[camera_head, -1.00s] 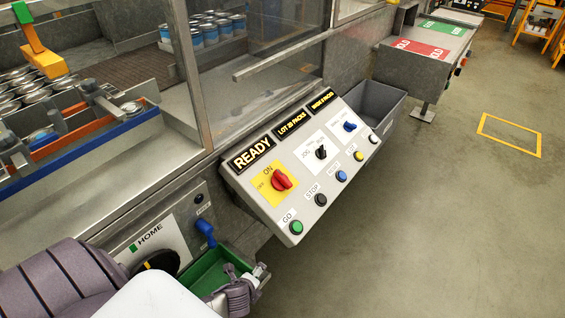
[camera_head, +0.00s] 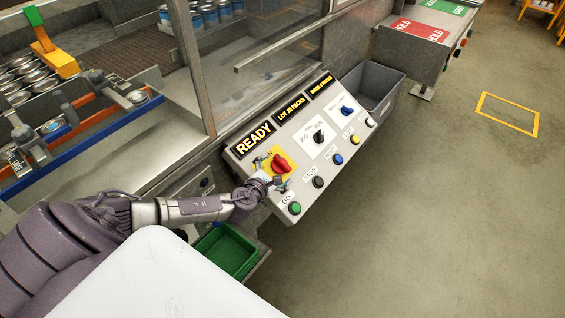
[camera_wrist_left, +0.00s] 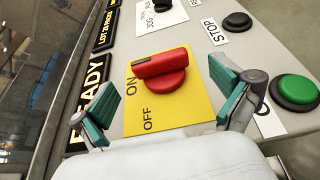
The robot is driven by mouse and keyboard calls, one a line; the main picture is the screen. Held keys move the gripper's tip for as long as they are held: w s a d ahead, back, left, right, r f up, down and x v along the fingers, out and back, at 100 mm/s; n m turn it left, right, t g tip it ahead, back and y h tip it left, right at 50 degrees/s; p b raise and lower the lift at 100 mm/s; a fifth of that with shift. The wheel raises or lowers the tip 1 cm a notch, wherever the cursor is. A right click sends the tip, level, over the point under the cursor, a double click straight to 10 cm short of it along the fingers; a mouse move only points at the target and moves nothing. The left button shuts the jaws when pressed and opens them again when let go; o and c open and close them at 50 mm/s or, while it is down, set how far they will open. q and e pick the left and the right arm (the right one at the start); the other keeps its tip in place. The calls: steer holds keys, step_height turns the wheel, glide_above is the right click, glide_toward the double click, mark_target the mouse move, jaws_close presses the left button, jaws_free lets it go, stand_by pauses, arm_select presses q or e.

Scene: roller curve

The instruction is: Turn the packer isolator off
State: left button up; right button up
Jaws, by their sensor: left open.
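The packer isolator is a red rotary knob (camera_head: 281,163) on a yellow plate (camera_wrist_left: 190,108) on the sloped grey control panel (camera_head: 310,168). In the left wrist view the knob (camera_wrist_left: 162,70) is in the middle. Its bar lies across the picture, its left end above the word ON; OFF is printed below ON. My left gripper (camera_head: 272,175) is open and empty in front of the knob. In the wrist view its teal fingers (camera_wrist_left: 165,100) stand apart, one to each side of the yellow plate, short of the knob. My right gripper is not in view.
A green GO button (camera_wrist_left: 297,90) and a black STOP button (camera_wrist_left: 237,20) sit close to the right finger. The lit READY sign (camera_head: 254,140) is on the left. A green tray (camera_head: 228,250) is below my forearm. A grey bin (camera_head: 380,88) stands beyond the panel.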

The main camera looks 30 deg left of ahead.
mark_target(281, 165)
arm_select(q)
steer(key=x, duration=0.4)
steer(key=shift+f, duration=0.1)
steer(key=shift+w+f, duration=0.1)
steer(key=shift+w, duration=0.35)
steer(key=shift+a, duration=0.1)
steer(key=shift+c, duration=1.2)
steer(key=c, duration=0.9)
